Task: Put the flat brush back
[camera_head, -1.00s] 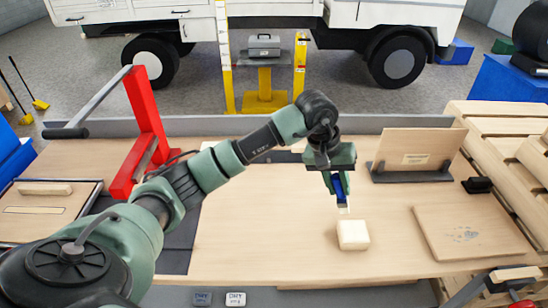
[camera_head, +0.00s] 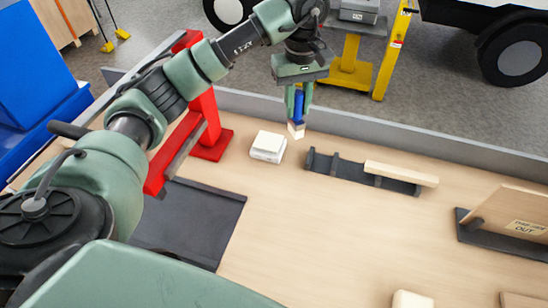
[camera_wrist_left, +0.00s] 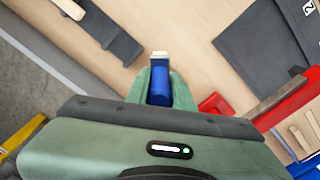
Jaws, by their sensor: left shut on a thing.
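My left gripper (camera_head: 299,104) is shut on the flat brush (camera_head: 298,108), which has a blue handle and a pale tip pointing down. The brush also shows between the fingers in the left wrist view (camera_wrist_left: 160,88), its tip forward. A long dark rack (camera_head: 336,169) with upright dividers lies near the table's back edge. In the head view, the brush is above and left of the rack's left end. A pale wooden bar (camera_head: 402,173) rests on the rack's right part. The rack also shows at upper left in the wrist view (camera_wrist_left: 108,28). My right gripper is out of view.
A white block or stack (camera_head: 268,146) sits left of the rack. A red stand (camera_head: 211,145) with a grey bar is farther left, beside a dark mat (camera_head: 195,218). A grey raised edge (camera_head: 460,150) runs along the back. The middle of the table (camera_head: 320,230) is clear.

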